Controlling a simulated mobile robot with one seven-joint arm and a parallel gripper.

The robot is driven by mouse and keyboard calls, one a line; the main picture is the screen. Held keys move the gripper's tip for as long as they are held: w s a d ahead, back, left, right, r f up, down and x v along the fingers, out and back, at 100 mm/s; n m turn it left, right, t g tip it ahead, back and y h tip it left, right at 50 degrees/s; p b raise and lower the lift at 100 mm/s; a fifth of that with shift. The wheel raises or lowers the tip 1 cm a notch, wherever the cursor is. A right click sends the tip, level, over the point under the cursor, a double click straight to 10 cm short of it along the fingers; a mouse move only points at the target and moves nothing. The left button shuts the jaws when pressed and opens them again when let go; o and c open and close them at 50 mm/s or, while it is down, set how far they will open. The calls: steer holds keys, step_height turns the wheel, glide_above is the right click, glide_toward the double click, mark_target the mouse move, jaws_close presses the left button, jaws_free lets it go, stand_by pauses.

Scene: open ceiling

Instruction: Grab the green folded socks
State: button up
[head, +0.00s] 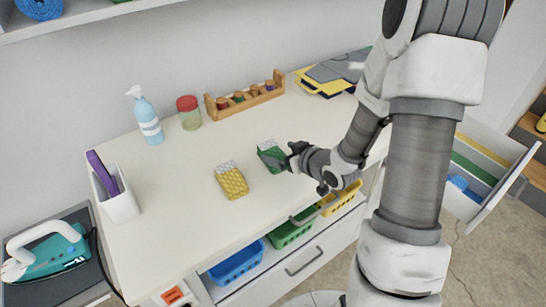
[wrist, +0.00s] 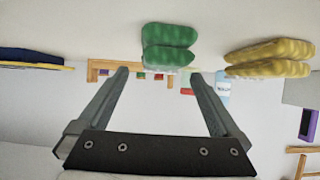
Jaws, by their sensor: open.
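The green folded socks (head: 269,151) lie on the white counter, green with a pale end, just left of my gripper (head: 285,159) in the head view. In the wrist view, which looks upside down, the green socks (wrist: 169,45) appear above the fingertips and within the sideways span between them. My gripper (wrist: 158,73) is open and empty, with both fingers spread. The fingers partly overlap the socks' right edge in the head view. I cannot tell whether they touch.
Yellow folded socks (head: 232,181) lie front left of the green ones on the counter (head: 180,220). A spice rack (head: 245,96), a lidded jar (head: 189,113) and a pump bottle (head: 146,118) stand behind. A white holder (head: 116,203) stands at left. Space around the green socks is mostly clear.

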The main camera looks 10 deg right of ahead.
mark_target(274, 151)
steer(key=x, duration=0.4)
steer(key=shift+a+f, duration=0.1)
steer(key=shift+f, duration=0.1)
steer(key=c, duration=1.3)
